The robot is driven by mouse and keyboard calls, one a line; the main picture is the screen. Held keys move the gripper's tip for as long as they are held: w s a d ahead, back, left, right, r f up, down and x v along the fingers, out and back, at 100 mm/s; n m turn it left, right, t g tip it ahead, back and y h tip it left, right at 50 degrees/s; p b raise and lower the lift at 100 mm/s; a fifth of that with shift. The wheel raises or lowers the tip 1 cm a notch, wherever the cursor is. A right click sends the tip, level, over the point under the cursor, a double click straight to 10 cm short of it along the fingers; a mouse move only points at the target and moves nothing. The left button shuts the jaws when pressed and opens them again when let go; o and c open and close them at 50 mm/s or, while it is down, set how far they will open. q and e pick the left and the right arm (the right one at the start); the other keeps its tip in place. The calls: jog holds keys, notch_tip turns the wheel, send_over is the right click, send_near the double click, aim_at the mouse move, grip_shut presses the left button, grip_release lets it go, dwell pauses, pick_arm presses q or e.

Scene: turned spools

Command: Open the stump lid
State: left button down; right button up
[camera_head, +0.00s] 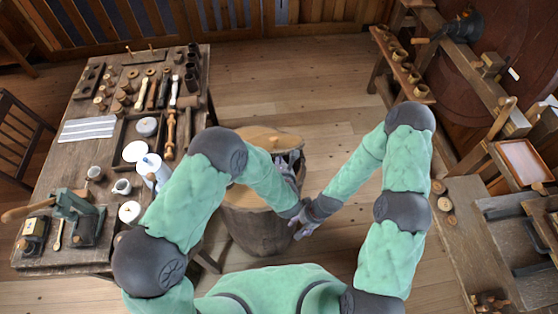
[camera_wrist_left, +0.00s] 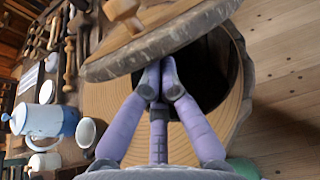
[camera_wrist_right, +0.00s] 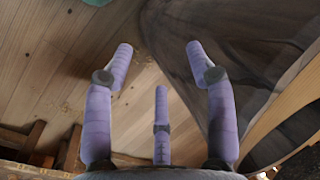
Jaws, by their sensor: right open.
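The stump (camera_head: 252,232) is a bark-sided tub in front of me with a pale wooden rim. Its round lid (camera_head: 262,137), with a knob, is tilted up off the rim. In the left wrist view the lid (camera_wrist_left: 165,38) leans over the stump's rim (camera_wrist_left: 232,95), and a dark opening shows beneath it. My left gripper (camera_wrist_left: 159,70) is shut, its fingertips together at the lid's lower edge; whether they press on it is unclear. My right gripper (camera_wrist_right: 160,60) is open and empty beside the stump's bark side (camera_wrist_right: 215,40), low over the floor.
A workbench (camera_head: 85,160) on the left carries several tools, cups and a blue-white pot (camera_wrist_left: 45,120). On the right stand a wooden rack (camera_head: 402,65) and a bench (camera_head: 455,235). The plank floor (camera_head: 310,80) behind the stump is clear.

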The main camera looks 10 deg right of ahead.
aim_at(277, 140)
jog(key=s+a+r, duration=0.3)
jog(key=s+r, duration=0.1)
jog(key=s, duration=0.2)
pick_arm(q)
jog(key=w+r+g+p, duration=0.1)
jog(key=r+p, duration=0.1)
jog(key=w+r+g+p, duration=0.1)
jog(key=r, duration=0.1)
jog(key=w+r+g+p, duration=0.1)
jog(key=w+r+p, duration=0.1)
jog(key=shift+p, duration=0.35)
jog(key=w+r+g+p, duration=0.1)
jog(key=w+r+p, duration=0.1)
jog(key=w+p, duration=0.1)
jog(key=w+r+g+p, duration=0.1)
jog(key=p, duration=0.1)
jog(key=shift+w+g, duration=0.25)
jog(key=shift+g, duration=0.05)
jog(key=w+r+p, duration=0.2)
jog(key=w, duration=0.5)
jog(key=shift+w+r, duration=0.3)
jog(key=shift+w, duration=0.05)
pick_arm(e)
notch_tip(277, 140, up, 13)
jog(key=w, duration=0.1)
jog(key=shift+w+f, duration=0.2)
jog(key=shift+w, duration=0.15)
